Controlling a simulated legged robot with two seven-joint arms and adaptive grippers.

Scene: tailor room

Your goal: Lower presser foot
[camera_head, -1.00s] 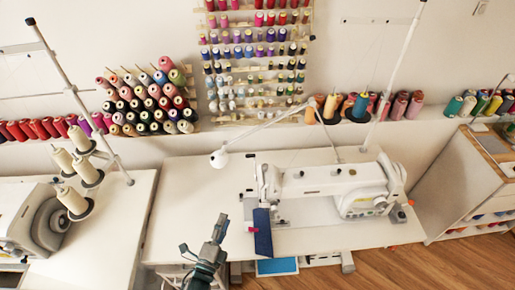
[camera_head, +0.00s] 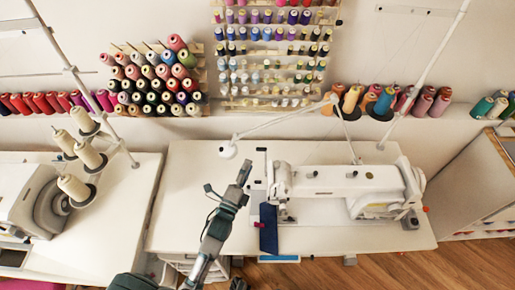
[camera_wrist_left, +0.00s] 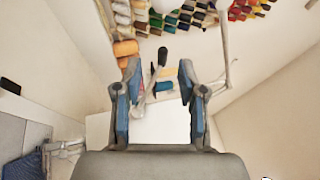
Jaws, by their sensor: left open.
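The white sewing machine (camera_head: 335,182) stands on its table, with its needle end at the left. The presser foot is too small to make out in the head view. A dark blue cloth (camera_head: 268,232) lies below the needle end and hangs over the table's front edge. My left gripper (camera_head: 243,172) is over the table, left of the needle end and apart from it. In the left wrist view the gripper (camera_wrist_left: 160,70) is open, with nothing between its fingers. Blue cloth (camera_wrist_left: 22,140) and grey metal parts (camera_wrist_left: 62,149) show at that view's left edge. My right gripper is out of view.
A lamp arm (camera_head: 285,120) reaches over the table behind my left gripper. A second machine (camera_head: 32,200) and thread cones (camera_head: 74,188) stand on the left table. Spool racks (camera_head: 155,82) hang on the wall. The white tabletop (camera_head: 185,215) left of my gripper is clear.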

